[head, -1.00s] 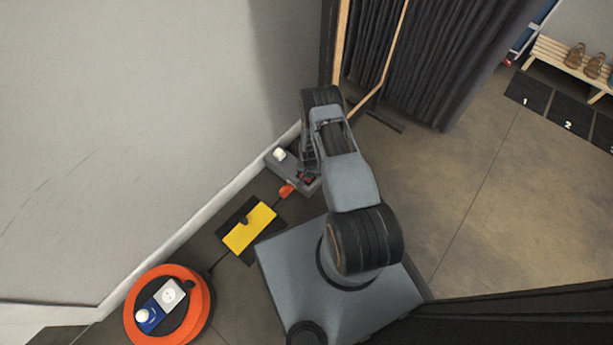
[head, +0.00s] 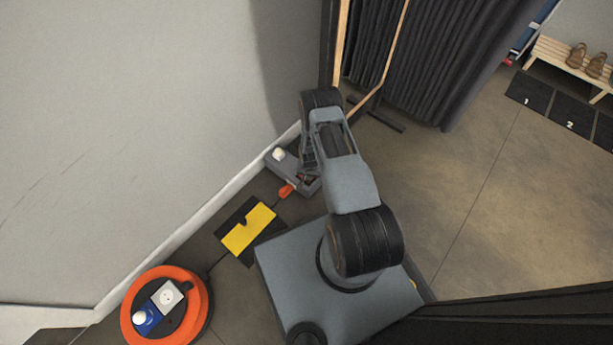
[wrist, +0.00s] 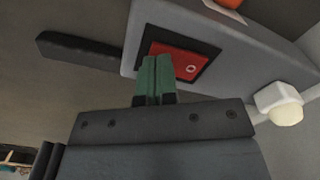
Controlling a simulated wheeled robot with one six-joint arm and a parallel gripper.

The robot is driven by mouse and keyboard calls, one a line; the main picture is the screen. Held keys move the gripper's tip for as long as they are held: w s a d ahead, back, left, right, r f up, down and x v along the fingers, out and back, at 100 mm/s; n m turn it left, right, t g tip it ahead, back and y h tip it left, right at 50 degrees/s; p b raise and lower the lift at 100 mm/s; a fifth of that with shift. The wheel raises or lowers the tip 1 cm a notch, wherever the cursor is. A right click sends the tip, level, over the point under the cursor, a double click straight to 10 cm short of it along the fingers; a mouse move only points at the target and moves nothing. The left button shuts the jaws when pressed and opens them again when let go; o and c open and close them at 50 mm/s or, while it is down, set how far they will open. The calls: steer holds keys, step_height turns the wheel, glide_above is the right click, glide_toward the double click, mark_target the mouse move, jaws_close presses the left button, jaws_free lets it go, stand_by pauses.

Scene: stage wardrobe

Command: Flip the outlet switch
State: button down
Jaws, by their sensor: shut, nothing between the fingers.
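The outlet box (head: 281,168) is a grey block on the floor by the wall in the head view. In the wrist view its grey body (wrist: 255,55) carries a red rocker switch (wrist: 190,66) in a black frame, with a pale ring mark on the right part. My gripper (wrist: 153,60) has green fingertips, shut together and empty. The tips overlap the left part of the switch; I cannot tell whether they touch it. In the head view my arm hides most of the switch and the fingertips.
A white plug (wrist: 283,105) sits at the box's end. An orange plug (head: 286,191) is at its near side. A yellow and black cable cover (head: 248,229) and an orange cable reel (head: 190,322) lie to the left. A dark curtain (head: 440,60) hangs behind; floor right is open.

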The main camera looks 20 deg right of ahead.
steer(key=shift+f, duration=0.2)
steer(key=shift+r, duration=0.1)
steer(key=shift+r+p, duration=2.4)
steer(key=shift+r, duration=1.05)
